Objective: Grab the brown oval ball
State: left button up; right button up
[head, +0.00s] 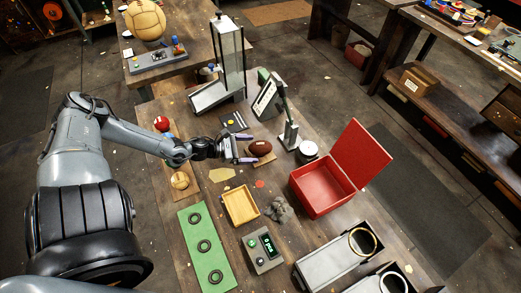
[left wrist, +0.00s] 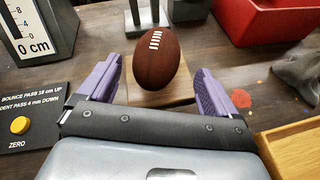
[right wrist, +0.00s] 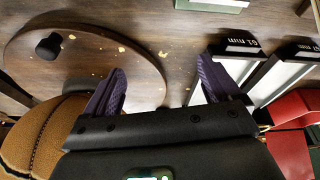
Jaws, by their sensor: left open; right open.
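The brown oval ball (head: 260,148) with white laces lies on a small wooden board (head: 264,161) on the workbench. In the left wrist view the ball (left wrist: 156,60) sits just beyond and between the purple fingertips, with the board (left wrist: 178,92) under it. My left gripper (head: 240,149) is open and empty, with its fingers pointing toward the ball; the fingers do not appear to touch it. My right gripper (right wrist: 160,85) is open and empty in the right wrist view, above a different spot with a round wooden surface. It is not seen in the head view.
An open red box (head: 318,190) stands right of the ball. A grey metal stand (head: 287,125) rises just behind it. A wooden tray (head: 240,206), a grey lump (head: 279,209) and a green board (head: 205,248) lie nearer. A large tan ball (right wrist: 38,135) is beside my right gripper.

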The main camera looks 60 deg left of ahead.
aim_at(261, 148)
pick_arm(q)
jog(key=b+x, duration=0.1)
jog(key=x, duration=0.3)
jog(key=shift+w+a+b, duration=0.15)
jog(key=shift+a+b, duration=0.05)
jog(key=shift+b, duration=0.2)
pick_arm(e)
jog(key=shift+f, duration=0.95)
pick_arm(q)
jog(key=shift+w+d+f, duration=0.15)
jog(key=shift+w+d, duration=0.05)
jog(key=shift+w, duration=0.35)
pick_arm(e)
jog(key=shift+d+f, duration=0.1)
jog(key=shift+f, duration=0.1)
pick_arm(q)
jog(key=c, duration=1.1)
jog(key=shift+c, duration=0.6)
pick_arm(e)
jog(key=shift+r, duration=0.1)
